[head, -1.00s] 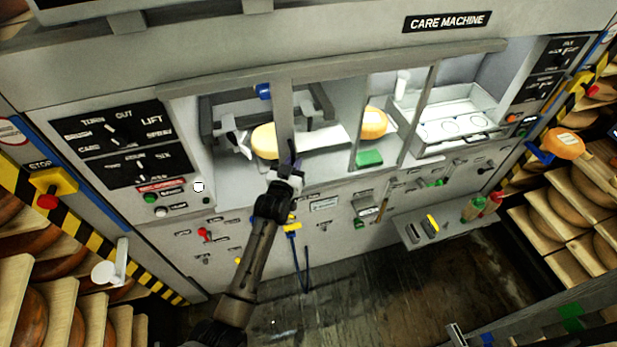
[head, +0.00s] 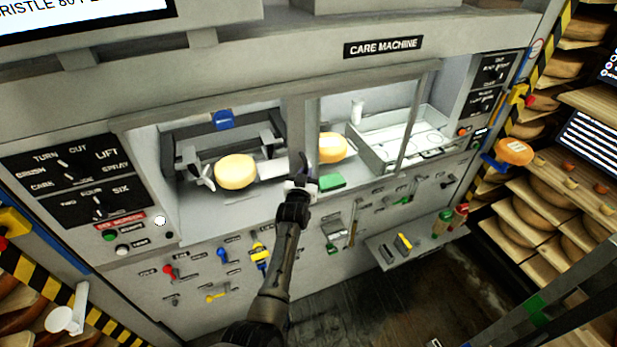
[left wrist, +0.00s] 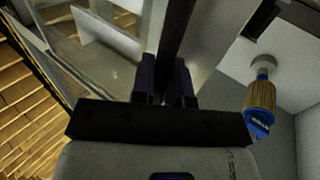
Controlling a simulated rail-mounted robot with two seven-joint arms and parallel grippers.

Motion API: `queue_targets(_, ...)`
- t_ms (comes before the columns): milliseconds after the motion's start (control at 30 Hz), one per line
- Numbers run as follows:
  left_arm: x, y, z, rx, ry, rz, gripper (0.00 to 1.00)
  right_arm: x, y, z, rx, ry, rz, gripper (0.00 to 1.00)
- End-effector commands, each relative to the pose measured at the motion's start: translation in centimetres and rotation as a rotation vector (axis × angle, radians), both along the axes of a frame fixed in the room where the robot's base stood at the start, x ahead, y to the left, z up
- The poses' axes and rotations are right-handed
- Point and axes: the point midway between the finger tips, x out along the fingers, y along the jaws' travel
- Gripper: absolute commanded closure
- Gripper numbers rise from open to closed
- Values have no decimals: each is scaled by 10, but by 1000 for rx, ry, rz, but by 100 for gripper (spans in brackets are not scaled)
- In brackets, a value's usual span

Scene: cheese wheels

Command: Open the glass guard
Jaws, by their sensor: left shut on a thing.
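The glass guard (head: 300,135) is a clear panel in a grey frame across the machine's front opening. Its wide left upright stands close beside another upright near the middle, and the left bay is uncovered. My left gripper (head: 301,178) is at the lower part of this upright. In the left wrist view its fingers (left wrist: 166,82) are shut around a dark vertical bar (left wrist: 177,30) of the guard. The exact grip point is partly hidden by the gripper. My right gripper is not in view.
A yellow cheese wheel (head: 236,172) sits in the left bay, another (head: 332,148) behind the glass. Knobs and a yellow-handled tool (head: 259,256) line the panel below. A small shelf (head: 415,243) juts out at right. A wooden-handled brush (left wrist: 261,95) shows in the wrist view.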

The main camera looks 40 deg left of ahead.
Motion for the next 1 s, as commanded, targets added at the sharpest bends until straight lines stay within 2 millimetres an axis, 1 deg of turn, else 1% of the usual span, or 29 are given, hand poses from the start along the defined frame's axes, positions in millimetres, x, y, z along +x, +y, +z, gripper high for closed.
queue_targets(200,0,0,1,1,-2,-1,100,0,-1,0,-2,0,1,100)
queue_targets(233,0,0,1,1,-2,-1,84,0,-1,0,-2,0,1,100)
queue_targets(467,0,0,1,0,-1,0,62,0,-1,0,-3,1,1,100)
queue_targets(767,-2,-1,1,0,0,0,61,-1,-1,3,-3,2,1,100)
queue_targets(867,-7,-3,3,0,1,0,61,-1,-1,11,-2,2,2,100)
queue_targets(1000,-23,-11,6,0,2,-1,61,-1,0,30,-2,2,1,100)
